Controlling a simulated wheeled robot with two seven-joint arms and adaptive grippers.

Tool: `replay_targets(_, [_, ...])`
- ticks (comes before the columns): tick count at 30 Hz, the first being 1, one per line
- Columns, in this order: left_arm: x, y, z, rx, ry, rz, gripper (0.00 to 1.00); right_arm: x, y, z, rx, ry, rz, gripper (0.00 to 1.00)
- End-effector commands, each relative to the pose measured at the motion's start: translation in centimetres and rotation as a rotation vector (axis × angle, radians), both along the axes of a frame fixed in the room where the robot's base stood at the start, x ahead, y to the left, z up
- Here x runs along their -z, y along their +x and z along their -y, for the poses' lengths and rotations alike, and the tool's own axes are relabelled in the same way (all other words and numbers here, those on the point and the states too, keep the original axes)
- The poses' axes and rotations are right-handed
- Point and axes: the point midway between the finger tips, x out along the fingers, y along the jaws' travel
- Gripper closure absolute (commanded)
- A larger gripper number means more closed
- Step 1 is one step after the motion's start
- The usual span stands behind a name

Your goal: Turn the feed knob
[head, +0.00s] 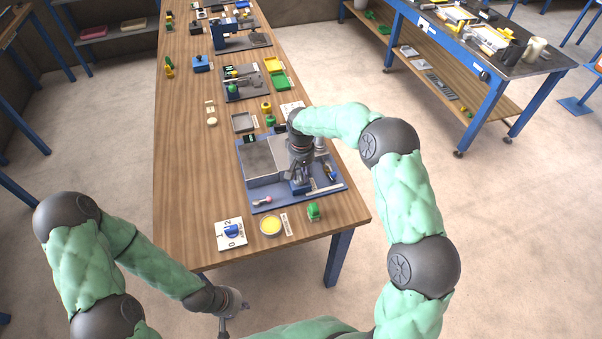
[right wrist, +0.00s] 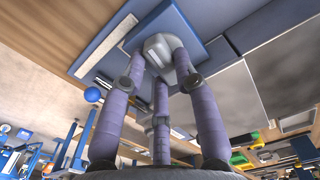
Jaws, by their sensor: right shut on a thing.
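The disperser mixer (head: 262,188), with a blue-grey base plate, stands on the near part of the wooden table in the head view. My right gripper (head: 299,182) points down over the mixer's front. In the right wrist view, the fingers of my right gripper (right wrist: 160,62) are closed around a light grey rounded knob (right wrist: 163,44) on a blue block, which I take as the feed knob. In the head view the gripper hides this knob. My left gripper (head: 229,308) hangs past the table's near edge, away from the mixer; its fingers are too unclear to judge.
A white card with a blue dial (head: 231,231), a yellow dish (head: 270,225) and a green item (head: 313,212) lie near the table's front edge. A small tray (head: 243,122) and other stations are farther back. A second bench (head: 470,60) stands at the right.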

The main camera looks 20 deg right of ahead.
Motion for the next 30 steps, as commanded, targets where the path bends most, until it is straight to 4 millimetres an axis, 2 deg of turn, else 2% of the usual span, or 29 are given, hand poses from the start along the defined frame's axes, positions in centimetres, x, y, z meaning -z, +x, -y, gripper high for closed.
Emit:
replay_targets(7, [0.20,0.00,0.00,0.000,0.000,0.000,1.00,-0.11,0.08,0.02,0.065,0.001,0.003,1.00])
replay_targets(21, [0.21,0.00,0.00,0.000,0.000,0.000,1.00,-0.14,0.08,0.02,0.077,0.001,0.004,1.00])
replay_targets(22, [0.21,0.00,0.00,0.000,0.000,0.000,1.00,-0.13,0.08,0.02,0.077,0.001,0.003,0.64])
replay_targets(24, [0.21,0.00,0.00,0.000,0.000,0.000,1.00,-0.12,0.07,0.02,0.077,0.001,0.003,0.46])
replay_targets(30, [0.21,-0.01,0.00,0.000,0.000,0.000,1.00,-0.06,0.01,-0.01,0.076,0.000,0.002,0.46])
